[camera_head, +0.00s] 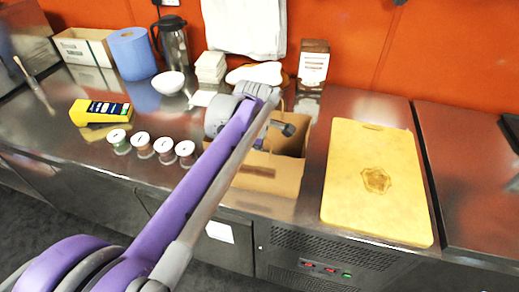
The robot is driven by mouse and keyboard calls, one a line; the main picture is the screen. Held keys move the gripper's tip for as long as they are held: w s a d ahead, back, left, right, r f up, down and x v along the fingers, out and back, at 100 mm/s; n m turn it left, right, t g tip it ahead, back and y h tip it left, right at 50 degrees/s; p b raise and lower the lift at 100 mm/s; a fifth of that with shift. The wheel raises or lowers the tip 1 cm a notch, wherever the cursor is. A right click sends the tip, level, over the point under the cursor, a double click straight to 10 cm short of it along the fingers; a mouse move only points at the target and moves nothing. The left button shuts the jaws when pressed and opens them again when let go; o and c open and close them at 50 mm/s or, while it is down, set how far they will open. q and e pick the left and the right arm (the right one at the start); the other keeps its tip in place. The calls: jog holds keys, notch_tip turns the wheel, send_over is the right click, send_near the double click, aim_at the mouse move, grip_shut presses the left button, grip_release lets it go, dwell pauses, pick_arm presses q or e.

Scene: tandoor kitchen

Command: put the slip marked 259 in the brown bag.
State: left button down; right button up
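The brown bag (268,174) stands open-topped on the steel counter in the middle. My purple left arm comes in from the lower left and crosses in front of it. My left gripper (274,136) is over the bag's open mouth, pointing down, partly hidden by my own wrist. I cannot tell whether its fingers are apart or hold anything. No slip with a readable 259 shows. A small white piece (202,98) lies beside the bowl, partly hidden, and a white paper (220,232) is on the cabinet front. My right gripper is out of view.
Several small lidded jars (142,144) stand left of my arm. Behind are a yellow box (100,111), blue roll (131,54), steel jug (173,44), white bowl (168,82) and stacked white containers (210,66). A yellow cutting board (378,181) lies right of the bag.

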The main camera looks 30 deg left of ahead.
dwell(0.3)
pick_arm(q)
jog(key=c, duration=1)
grip_release()
jog(key=p+v, duration=0.2)
jog(key=v, duration=0.1)
jog(key=w+p+v, duration=0.1)
jog(key=p+v, duration=0.1)
jog(key=w+p+v, duration=0.1)
jog(key=p+v, duration=0.1)
jog(key=v, duration=0.1)
jog(key=shift+a+r, duration=0.35)
jog(key=shift+r, duration=0.15)
jog(key=w+p+v, duration=0.1)
jog(key=p+v, duration=0.3)
jog(key=v, duration=0.3)
jog(key=shift+w+a+r+p, duration=0.2)
jog(key=shift+w+r+p, duration=0.05)
jog(key=shift+w+p, duration=0.05)
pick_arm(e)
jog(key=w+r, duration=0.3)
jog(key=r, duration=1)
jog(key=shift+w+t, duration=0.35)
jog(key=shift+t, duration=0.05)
pick_arm(q)
jog(key=shift+s, duration=0.15)
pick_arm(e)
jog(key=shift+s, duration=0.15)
